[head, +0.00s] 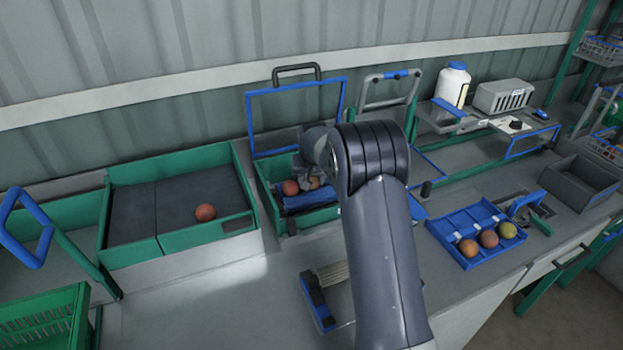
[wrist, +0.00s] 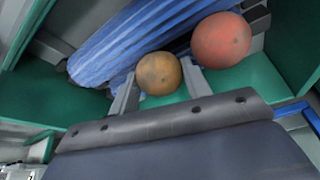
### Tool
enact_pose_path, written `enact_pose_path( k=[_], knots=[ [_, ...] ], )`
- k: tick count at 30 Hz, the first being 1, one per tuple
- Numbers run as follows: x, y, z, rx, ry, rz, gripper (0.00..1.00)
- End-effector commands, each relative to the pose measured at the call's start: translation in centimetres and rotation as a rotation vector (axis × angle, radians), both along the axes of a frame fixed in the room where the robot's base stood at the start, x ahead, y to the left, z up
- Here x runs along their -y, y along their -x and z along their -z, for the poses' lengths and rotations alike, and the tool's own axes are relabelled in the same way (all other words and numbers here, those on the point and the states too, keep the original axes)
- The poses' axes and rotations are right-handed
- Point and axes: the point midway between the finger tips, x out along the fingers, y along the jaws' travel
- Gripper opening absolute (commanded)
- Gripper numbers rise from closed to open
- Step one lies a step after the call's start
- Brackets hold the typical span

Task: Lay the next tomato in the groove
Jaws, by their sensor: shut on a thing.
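My gripper (wrist: 160,85) is shut on an orange-brown tomato (wrist: 159,73), with one finger on each side of it. In the head view this tomato (head: 313,183) is partly hidden by my arm. A redder tomato (wrist: 221,40) lies just to its right in the wrist view; it also shows in the head view (head: 290,187). Blue ribbed strips (wrist: 120,52) run beside both tomatoes inside a green-walled box (head: 262,190). I cannot tell whether the held tomato touches the ribs.
A green-framed tray (head: 130,215) at left holds one red tomato (head: 205,212). A blue divided tray (head: 450,246) at right holds three tomatoes in its front row. A blue-framed raised lid (head: 297,115) stands behind the box. A white bottle (head: 452,85) stands at the back.

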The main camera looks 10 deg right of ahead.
Motion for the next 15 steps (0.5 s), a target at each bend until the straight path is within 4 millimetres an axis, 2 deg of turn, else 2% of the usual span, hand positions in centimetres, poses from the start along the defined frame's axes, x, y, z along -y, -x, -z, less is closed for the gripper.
enact_pose_path(
  k=[3, 4, 13, 15],
  knots=[
    [0.00, -0.01, 0.25, 0.000, 0.000, 0.000, 0.35],
    [0.00, 0.00, 0.24, 0.000, 0.000, 0.000, 0.46],
    [-0.01, 0.00, 0.18, 0.000, 0.000, 0.000, 0.71],
    [-0.01, 0.00, 0.18, 0.000, 0.000, 0.000, 0.71]
  ],
)
